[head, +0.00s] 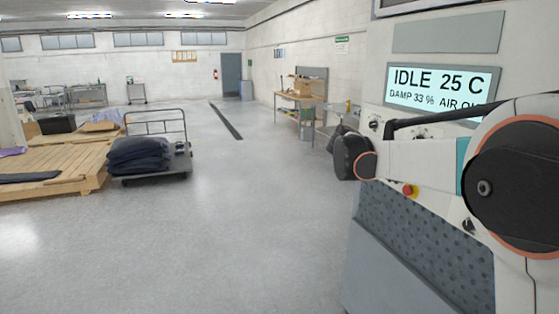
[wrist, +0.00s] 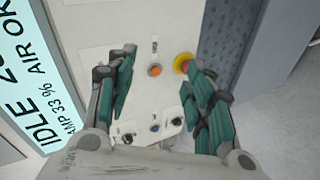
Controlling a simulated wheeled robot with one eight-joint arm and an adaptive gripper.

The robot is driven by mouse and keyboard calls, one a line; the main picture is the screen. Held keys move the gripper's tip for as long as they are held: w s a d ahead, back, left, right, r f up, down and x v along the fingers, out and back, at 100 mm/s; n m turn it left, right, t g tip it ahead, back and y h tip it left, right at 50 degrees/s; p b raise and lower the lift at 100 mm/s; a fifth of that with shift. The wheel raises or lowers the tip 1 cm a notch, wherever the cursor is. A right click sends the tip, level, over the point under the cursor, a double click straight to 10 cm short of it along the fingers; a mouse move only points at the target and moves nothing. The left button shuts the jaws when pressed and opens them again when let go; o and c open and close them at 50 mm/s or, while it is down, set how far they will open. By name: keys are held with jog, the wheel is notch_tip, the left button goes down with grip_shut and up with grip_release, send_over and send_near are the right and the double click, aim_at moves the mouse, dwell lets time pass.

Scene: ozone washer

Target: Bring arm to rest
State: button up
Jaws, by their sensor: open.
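In the wrist view my gripper (wrist: 162,75) is open, with its green-padded fingers spread apart and nothing between them. It faces the white control panel (wrist: 105,17) of the washer. An orange button (wrist: 155,70) shows between the fingers, and a red stop button on a yellow base (wrist: 183,63) is beside the right finger. I cannot tell the gap between fingertips and panel. In the head view my arm (head: 420,158) stretches across the panel from the right; the gripper cannot be made out clearly there. The washer's display (head: 440,92) reads IDLE 25 C, DAMP 33 %.
The washer's grey perforated front (head: 425,245) stands close below my arm. A cart (head: 185,165) with folded dark cloth (head: 140,155) and a wooden platform (head: 60,165) are at the left. A workbench (head: 300,97) stands farther back. The middle floor (head: 240,220) is clear.

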jog(key=s+a+f+y+b, duration=0.4)
jog(key=s+f, duration=0.5)
jog(key=s, duration=0.4)
jog(key=s+a+f+m+y+b, duration=0.1)
jog(key=s+a+f+y+b, duration=0.3)
jog(key=s+f, duration=0.5)
jog(key=s+a+f+m+t+y+b, duration=0.1)
jog(key=s+a+f+y+b, duration=0.2)
jog(key=s, duration=1.5)
jog(key=a+f+b, duration=0.1)
jog(key=a+f, duration=0.3)
jog(key=f, duration=0.2)
jog(key=shift+a+f+y, duration=0.2)
jog(key=shift+f+y, duration=0.15)
jog(key=shift+y, duration=0.05)
